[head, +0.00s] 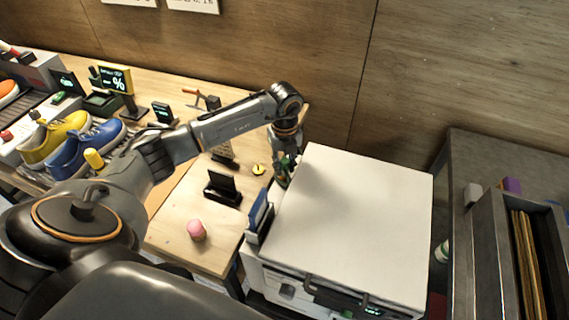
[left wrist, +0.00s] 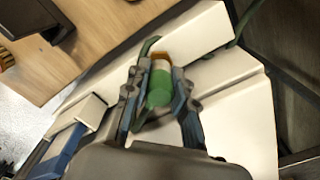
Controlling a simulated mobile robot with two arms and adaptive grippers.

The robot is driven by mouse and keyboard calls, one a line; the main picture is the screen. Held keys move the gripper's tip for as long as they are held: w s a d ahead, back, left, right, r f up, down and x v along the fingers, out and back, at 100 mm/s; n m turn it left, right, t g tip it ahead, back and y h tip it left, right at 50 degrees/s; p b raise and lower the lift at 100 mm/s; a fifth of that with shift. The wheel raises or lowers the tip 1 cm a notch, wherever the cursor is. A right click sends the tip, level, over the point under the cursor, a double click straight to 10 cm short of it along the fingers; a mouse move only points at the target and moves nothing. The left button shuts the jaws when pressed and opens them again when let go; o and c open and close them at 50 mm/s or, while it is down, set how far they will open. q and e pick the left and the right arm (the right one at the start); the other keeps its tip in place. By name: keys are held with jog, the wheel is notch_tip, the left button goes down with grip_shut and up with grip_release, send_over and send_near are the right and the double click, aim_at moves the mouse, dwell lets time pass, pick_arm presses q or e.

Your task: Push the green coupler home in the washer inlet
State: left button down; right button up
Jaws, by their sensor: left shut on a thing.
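The washer (head: 350,220) is a white box with a flat top, standing right of the wooden table. My left gripper (head: 283,172) points down beside the washer's back left edge. It is shut on the green coupler (left wrist: 160,88), which sits between the fingers in the left wrist view. The coupler is green with a pale band and an orange-brown end. The washer's white casing (left wrist: 205,35) lies behind it in that view. The inlet is hidden, and I cannot tell how deep the coupler sits. My right gripper is not in view.
A dark green hose (left wrist: 243,22) runs by the casing. A blue item (head: 259,212) stands at the washer's left side. A black stand (head: 222,187) and a pink item (head: 196,230) are on the table. Sneakers (head: 88,148) are at the left. A grey crate (head: 485,245) stands right.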

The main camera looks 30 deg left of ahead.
aim_at(284, 160)
pick_arm(q)
jog(key=shift+f+b, duration=0.4)
jog(key=shift+f, duration=0.15)
jog(key=c, duration=1)
grip_release()
jog(key=shift+c, duration=0.2)
jog(key=shift+r, duration=0.2)
notch_tip(284, 160, up, 12)
jog(key=shift+f, duration=0.25)
jog(key=shift+a, duration=0.1)
